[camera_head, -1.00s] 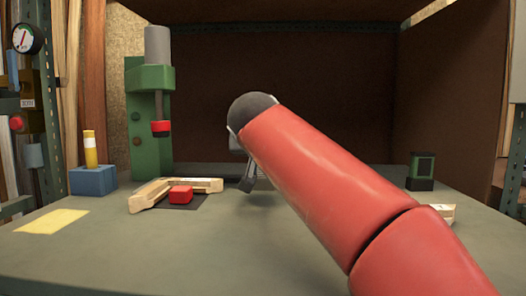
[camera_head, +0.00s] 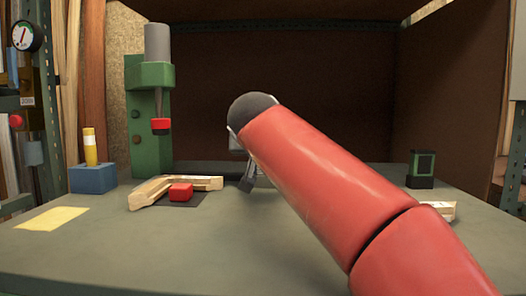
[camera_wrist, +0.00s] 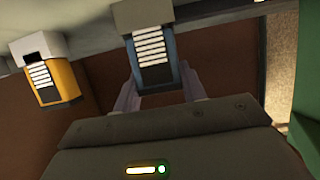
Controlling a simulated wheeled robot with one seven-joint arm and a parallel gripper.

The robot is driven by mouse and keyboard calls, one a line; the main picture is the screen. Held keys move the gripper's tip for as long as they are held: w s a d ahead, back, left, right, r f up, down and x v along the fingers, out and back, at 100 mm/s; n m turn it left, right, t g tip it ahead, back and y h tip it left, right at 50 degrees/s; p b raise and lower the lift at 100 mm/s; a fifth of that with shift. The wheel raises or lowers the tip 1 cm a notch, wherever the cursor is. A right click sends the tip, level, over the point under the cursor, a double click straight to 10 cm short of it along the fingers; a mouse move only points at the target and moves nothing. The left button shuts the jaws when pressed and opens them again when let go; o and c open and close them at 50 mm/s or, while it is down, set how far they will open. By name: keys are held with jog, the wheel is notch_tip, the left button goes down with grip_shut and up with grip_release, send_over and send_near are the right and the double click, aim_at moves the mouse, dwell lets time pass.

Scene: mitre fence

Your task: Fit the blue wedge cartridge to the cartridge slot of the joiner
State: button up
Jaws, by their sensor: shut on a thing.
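My gripper (camera_wrist: 157,72) has a finger on each side of the blue wedge cartridge (camera_wrist: 153,76) and is shut on it. The cartridge is blue with a white striped face, and its upper end in the wrist view meets a grey block. In the head view my gripper (camera_head: 247,184) hangs over the back middle of the bench, partly behind my red arm, and the cartridge cannot be made out. The green machine (camera_head: 146,125) with a grey cylinder and red tip, possibly the joiner, stands left of my gripper. I cannot make out its cartridge slot.
A yellow cartridge (camera_wrist: 57,82) with a white top is beside the blue one. A wooden corner piece (camera_head: 150,193) and red block (camera_head: 181,192) lie before the machine. A blue block (camera_head: 93,180) stands left, a dark green device (camera_head: 421,168) right.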

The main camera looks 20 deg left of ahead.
jog(key=shift+f, duration=0.25)
dwell(0.4)
jog(key=o, duration=1.2)
jog(key=shift+b+v, duration=0.6)
jog(key=shift+v, duration=2.45)
